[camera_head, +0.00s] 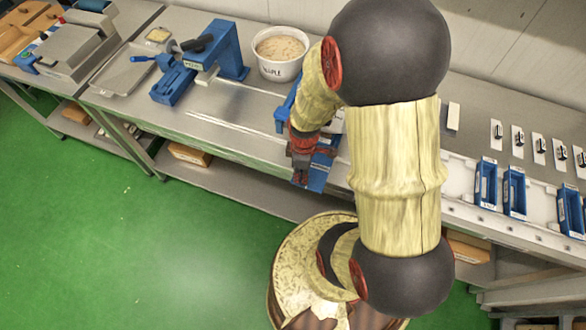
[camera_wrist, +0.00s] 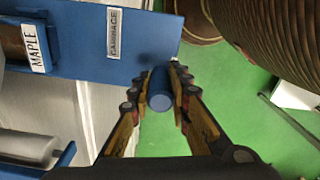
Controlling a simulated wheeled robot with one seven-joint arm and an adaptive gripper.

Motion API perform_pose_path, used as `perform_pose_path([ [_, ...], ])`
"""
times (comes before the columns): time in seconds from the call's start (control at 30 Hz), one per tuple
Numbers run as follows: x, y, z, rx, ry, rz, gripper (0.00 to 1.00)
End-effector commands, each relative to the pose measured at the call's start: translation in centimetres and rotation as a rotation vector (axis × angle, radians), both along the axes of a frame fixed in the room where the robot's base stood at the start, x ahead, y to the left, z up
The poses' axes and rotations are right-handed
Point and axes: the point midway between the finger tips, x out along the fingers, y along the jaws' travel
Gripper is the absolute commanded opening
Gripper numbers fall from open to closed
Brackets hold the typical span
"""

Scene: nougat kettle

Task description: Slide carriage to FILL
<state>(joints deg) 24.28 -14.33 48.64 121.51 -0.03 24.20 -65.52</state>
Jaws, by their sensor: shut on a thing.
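The carriage (camera_wrist: 85,42) is a blue plate labelled CARRIAGE, seen at the upper left of the wrist view. It also shows in the head view (camera_head: 318,177), partly hidden behind my arm. A round blue handle (camera_wrist: 159,103) sticks out from its edge. My gripper (camera_wrist: 156,90) has its fingers on either side of this handle and is shut on it. In the head view my gripper (camera_head: 301,172) is at the bench's front edge. A blue holder labelled MAPLE (camera_wrist: 38,48) sits on the carriage. I cannot make out a FILL mark.
Pale rails (camera_head: 235,137) run along the bench left of the carriage. A blue lever device (camera_head: 228,50) stands at the back left, beside a white tub labelled MAPLE (camera_head: 280,68). Several blue holders (camera_head: 514,192) stand at the right. The green floor is clear at left.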

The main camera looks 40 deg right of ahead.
Motion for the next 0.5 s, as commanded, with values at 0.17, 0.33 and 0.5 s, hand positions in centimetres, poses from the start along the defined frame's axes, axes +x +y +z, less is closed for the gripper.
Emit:
perform_pose_path([
  [0.17, -0.40, -0.07, -0.05, 0.002, 0.003, 0.000, 0.00],
  [0.33, -0.39, -0.07, -0.05, 0.002, 0.003, 0.000, 0.00],
  [0.5, -0.37, -0.07, -0.06, 0.002, 0.003, -0.001, 0.23],
])
